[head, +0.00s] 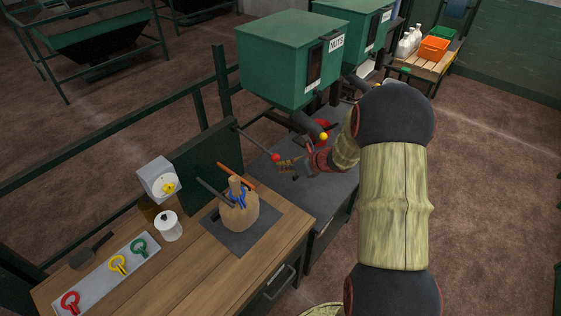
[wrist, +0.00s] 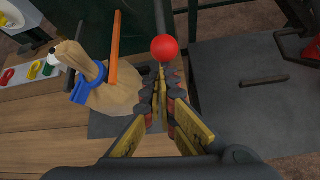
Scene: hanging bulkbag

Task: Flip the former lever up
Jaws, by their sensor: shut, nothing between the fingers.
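A lever with a red ball knob (head: 276,157) slants down from the dark green panel (head: 206,165); I take it for the former lever. Its red knob (wrist: 164,48) shows large in the wrist view, just beyond my fingertips. My gripper (head: 283,163) is beside the knob, to its right in the head view. In the wrist view my gripper (wrist: 164,78) has its fingers together with nothing held. I cannot tell whether they touch the knob.
A tan sack (head: 239,214) with a blue clip stands left of my gripper, by an orange bar (head: 236,176) and a dark bar. A yellow-knobbed lever (head: 323,136) hangs under the green NUTS hopper (head: 285,65). The grey bench (head: 326,195) is mostly clear.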

